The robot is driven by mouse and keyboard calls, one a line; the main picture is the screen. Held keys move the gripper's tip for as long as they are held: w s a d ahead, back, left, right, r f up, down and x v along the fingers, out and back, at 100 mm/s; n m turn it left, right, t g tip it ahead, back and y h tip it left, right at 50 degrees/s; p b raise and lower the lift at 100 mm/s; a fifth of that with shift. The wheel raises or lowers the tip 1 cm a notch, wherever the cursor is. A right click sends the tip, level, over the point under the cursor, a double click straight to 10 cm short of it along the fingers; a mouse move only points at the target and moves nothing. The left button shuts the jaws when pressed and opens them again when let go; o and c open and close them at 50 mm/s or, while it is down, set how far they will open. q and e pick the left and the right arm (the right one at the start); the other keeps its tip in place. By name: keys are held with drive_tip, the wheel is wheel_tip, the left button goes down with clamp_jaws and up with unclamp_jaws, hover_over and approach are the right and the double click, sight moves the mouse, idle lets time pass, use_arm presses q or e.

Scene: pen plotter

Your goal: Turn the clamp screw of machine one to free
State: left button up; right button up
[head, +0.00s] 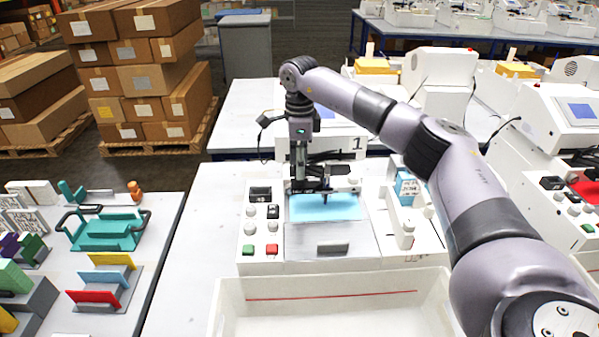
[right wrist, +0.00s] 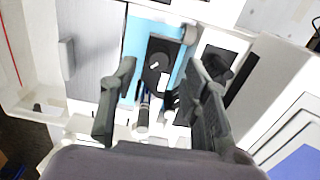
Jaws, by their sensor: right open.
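Machine one (head: 276,222), a white pen plotter marked 1, stands on the table with a light blue sheet (head: 335,208) on its bed. My right gripper (head: 312,190) is open, pointing down over the sheet at the pen carriage, and hides much of it. In the right wrist view, my right gripper's two fingers (right wrist: 160,98) are spread apart. Beyond and between them shows a dark carriage plate (right wrist: 157,47) with a round dark part bearing a pale mark, possibly the clamp screw (right wrist: 155,66). I cannot tell whether the fingers touch anything. My left gripper is out of view.
A white bin (head: 330,300) with a red line stands in front of the machine. A control panel with a green button (head: 248,249) and red button (head: 271,249) is at its left. A teal tray (head: 105,232) sits on the left table. Another plotter stands at right.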

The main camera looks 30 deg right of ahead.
wheel_tip(320, 180, up, 9)
drive_tip(key=shift+f, duration=0.15)
idle(0.5)
